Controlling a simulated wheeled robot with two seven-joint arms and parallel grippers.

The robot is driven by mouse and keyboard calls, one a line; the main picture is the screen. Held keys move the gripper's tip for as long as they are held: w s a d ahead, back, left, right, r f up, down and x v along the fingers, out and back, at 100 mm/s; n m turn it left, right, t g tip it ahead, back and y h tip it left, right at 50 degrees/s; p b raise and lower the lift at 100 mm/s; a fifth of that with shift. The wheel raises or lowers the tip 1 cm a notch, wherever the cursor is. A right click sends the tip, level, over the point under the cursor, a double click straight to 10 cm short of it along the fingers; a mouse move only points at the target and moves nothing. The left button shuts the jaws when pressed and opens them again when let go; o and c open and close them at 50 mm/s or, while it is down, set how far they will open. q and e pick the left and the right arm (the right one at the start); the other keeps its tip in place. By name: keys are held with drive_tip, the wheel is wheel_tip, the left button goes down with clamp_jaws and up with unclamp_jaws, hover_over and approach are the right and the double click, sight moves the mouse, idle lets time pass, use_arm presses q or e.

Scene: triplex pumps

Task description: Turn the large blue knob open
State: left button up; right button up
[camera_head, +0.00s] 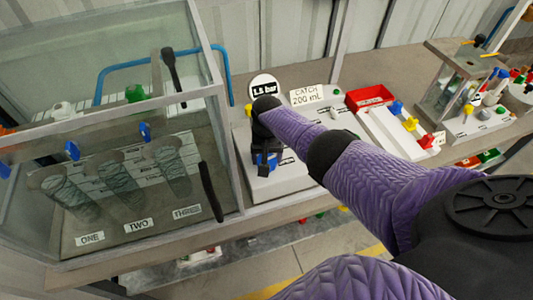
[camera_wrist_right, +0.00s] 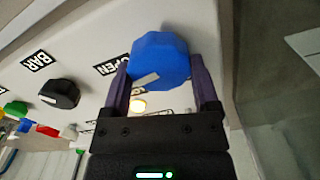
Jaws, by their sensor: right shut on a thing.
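The large blue knob (camera_wrist_right: 158,58) is a faceted knob with a pale pointer mark, on a light panel in the right wrist view. An "OPEN" label (camera_wrist_right: 112,65) is beside it on the left. My right gripper (camera_wrist_right: 159,77) has its two purple fingers on opposite sides of the knob and is shut on it. In the head view the black right wrist (camera_head: 270,128) is over the grey panel and hides most of the knob's area. A blue part (camera_head: 266,159) shows just below it. My left gripper is in neither view.
A black knob (camera_wrist_right: 60,94) by a "BAR" label is to the left in the wrist view. A glass tank (camera_head: 120,150) with labels ONE, TWO, THREE stands left of my arm. A gauge reading "1.5 bar" (camera_head: 264,88) and a red tray (camera_head: 369,97) are behind the wrist.

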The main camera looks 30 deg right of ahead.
drive_tip(key=shift+r+m, duration=0.1)
drive_tip(key=shift+m, duration=0.9)
drive_tip(key=shift+d, duration=0.1)
drive_tip(key=o, duration=1.1)
wheel_tip(320, 180, up, 9)
drive_tip(key=p, duration=0.7)
drive_tip(key=shift+r, duration=0.4)
